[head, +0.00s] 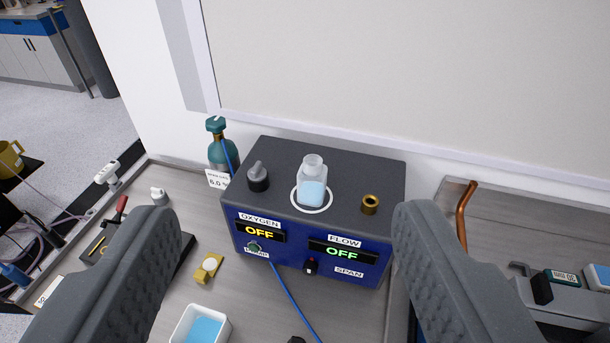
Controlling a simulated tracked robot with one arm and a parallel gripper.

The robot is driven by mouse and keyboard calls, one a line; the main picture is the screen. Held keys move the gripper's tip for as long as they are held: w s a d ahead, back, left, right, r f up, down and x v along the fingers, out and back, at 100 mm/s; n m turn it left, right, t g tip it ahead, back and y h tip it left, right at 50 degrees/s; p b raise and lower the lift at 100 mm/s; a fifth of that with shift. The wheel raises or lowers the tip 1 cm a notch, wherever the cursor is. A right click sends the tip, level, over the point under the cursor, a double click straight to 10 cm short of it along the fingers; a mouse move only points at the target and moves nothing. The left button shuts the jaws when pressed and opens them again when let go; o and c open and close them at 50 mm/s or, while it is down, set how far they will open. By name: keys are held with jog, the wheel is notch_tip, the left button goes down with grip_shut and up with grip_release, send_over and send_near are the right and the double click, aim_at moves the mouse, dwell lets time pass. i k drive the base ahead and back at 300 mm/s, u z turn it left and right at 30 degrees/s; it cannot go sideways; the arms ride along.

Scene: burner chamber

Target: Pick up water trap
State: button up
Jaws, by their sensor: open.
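The water trap appears to be the small clear bottle (312,182) holding pale blue liquid. It stands upright inside a white ring on the dark top of the blue analyzer box (290,222). My gripper (286,222) is open and empty. Its two grey textured fingers show large at the lower left and lower right, wide apart. The bottle lies between them in the picture, a little right of the middle and farther off than the fingertips. Neither finger appears to touch it.
A dark grey fitting (258,177) and a brass fitting (370,204) flank the bottle on the box top. A green gas cylinder (217,145) stands behind left. A white tray of blue liquid (201,325), a yellow item (208,268) and a blue tube (290,297) are in front.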

aim_at(311, 174)
jog(key=k, duration=1)
jog(key=u, duration=0.25)
jog(key=i, duration=1.35)
jog(key=z, duration=0.1)
